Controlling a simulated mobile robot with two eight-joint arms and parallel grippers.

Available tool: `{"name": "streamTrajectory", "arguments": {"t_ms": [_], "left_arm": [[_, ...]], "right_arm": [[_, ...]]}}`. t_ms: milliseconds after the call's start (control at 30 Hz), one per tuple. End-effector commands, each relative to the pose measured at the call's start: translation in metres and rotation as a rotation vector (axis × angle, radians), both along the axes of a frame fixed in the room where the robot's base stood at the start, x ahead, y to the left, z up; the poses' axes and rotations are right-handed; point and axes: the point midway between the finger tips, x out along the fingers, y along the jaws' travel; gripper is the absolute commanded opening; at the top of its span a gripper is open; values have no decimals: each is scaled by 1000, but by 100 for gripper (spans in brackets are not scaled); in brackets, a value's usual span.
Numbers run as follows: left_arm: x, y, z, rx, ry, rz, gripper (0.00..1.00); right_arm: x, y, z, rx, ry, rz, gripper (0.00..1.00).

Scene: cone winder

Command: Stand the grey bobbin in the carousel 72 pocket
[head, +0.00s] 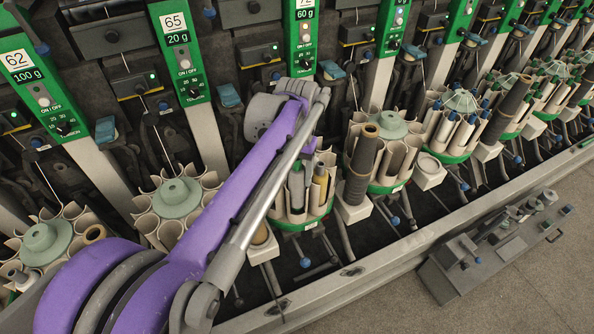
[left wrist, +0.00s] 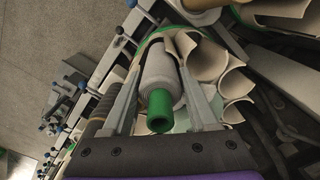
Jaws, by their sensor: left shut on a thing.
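The grey bobbin (left wrist: 157,70) has a green tube end (left wrist: 160,106) that faces the left wrist camera. My left gripper (left wrist: 160,76) is shut on it, with one finger on each side. In the head view a slim grey bobbin with a green top (head: 297,186) shows below my purple arm, among the pockets of the carousel (head: 302,224) under the partly cut-off 72 sign (head: 304,3). It looks upright there. My arm hides most of the gripper in that view. How deep the bobbin sits cannot be told. My right gripper is not in view.
A brown-yellow bobbin (head: 320,182) stands close by in the same carousel. A dark bobbin (head: 360,172) stands just right of it. Beige pocket walls (left wrist: 236,84) crowd the right side in the wrist view. A metal rail (head: 385,262) runs along the front.

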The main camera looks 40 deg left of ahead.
Motion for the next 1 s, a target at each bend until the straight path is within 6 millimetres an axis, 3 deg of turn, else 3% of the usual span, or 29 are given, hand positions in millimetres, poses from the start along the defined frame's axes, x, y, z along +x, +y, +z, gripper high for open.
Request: {"name": "streamTrajectory", "arguments": {"t_ms": [200,467,500,667,1000], "left_arm": [[0,0,-13,0,0,0,15],[0,0,-14,0,0,0,15],[0,0,-14,0,0,0,63],[0,0,-14,0,0,0,92],[0,0,-12,0,0,0,94]], "right_arm": [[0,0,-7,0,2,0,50],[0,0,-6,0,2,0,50],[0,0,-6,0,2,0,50],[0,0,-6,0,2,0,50],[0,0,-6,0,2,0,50]]}}
